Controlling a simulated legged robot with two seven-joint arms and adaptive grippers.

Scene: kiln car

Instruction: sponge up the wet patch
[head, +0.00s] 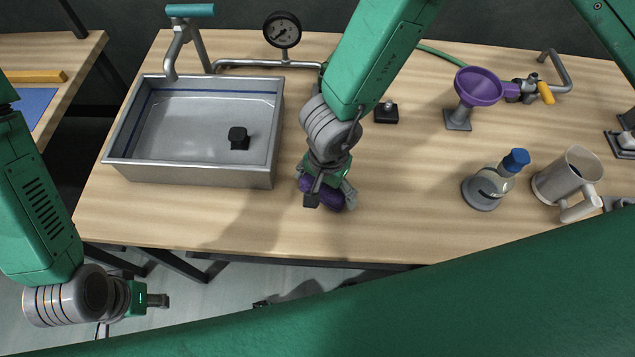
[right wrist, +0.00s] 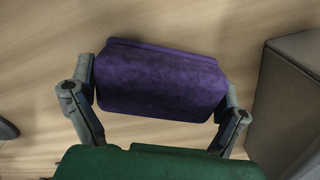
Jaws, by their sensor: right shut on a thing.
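A purple sponge (right wrist: 160,82) is held between the two fingers of my right gripper (head: 326,201). In the head view the sponge (head: 334,200) shows low over the wooden bench, just right of the sink's front corner. I cannot tell whether it touches the bench. No clear wet patch stands out; the darker areas on the wood in front of the sink look like shadow, and the bench under the sponge is hidden. My left gripper (head: 158,300) is out in front of the bench, below its edge, with nothing visible in it; its finger gap is unclear.
A metal sink (head: 190,172) stands close left of the right gripper. A black knob block (head: 386,113), purple funnel (head: 479,86), blue-capped bottle (head: 500,180) and mug (head: 567,175) stand to the right. The bench (head: 405,215) is clear between gripper and bottle.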

